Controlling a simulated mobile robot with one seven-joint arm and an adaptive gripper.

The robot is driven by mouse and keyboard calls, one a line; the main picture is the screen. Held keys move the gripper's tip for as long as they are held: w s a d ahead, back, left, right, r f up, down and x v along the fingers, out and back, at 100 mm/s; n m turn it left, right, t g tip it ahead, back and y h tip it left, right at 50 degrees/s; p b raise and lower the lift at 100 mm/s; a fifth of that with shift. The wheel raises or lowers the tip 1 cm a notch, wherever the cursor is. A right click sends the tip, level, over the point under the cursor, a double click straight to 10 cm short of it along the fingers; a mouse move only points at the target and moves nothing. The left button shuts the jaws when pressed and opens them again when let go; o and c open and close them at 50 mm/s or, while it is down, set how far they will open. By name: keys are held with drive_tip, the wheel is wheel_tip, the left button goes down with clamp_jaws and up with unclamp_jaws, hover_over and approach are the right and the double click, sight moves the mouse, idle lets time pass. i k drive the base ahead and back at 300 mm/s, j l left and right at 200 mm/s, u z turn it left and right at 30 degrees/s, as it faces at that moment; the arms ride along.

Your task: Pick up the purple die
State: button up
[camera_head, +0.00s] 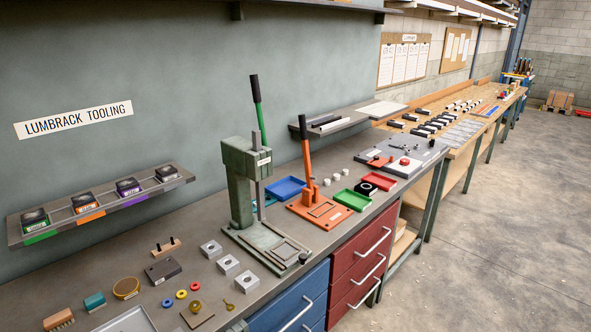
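The purple die (128,187) is a small dark block with a purple band on its front. It sits on the grey wall shelf (60,233) at the left, third from the left in a row of similar dies. A purple strip (135,201) marks the shelf edge below it. An orange-marked die (83,202) is to its left and a pale-marked die (166,173) to its right. A green-marked die (34,219) is at the far left. My gripper is not in view.
The wall sign (75,119) hangs above the shelf. Open concrete floor (500,220) lies at the right.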

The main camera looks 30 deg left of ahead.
sight(127, 187)
drive_tip(key=u, duration=2.5)
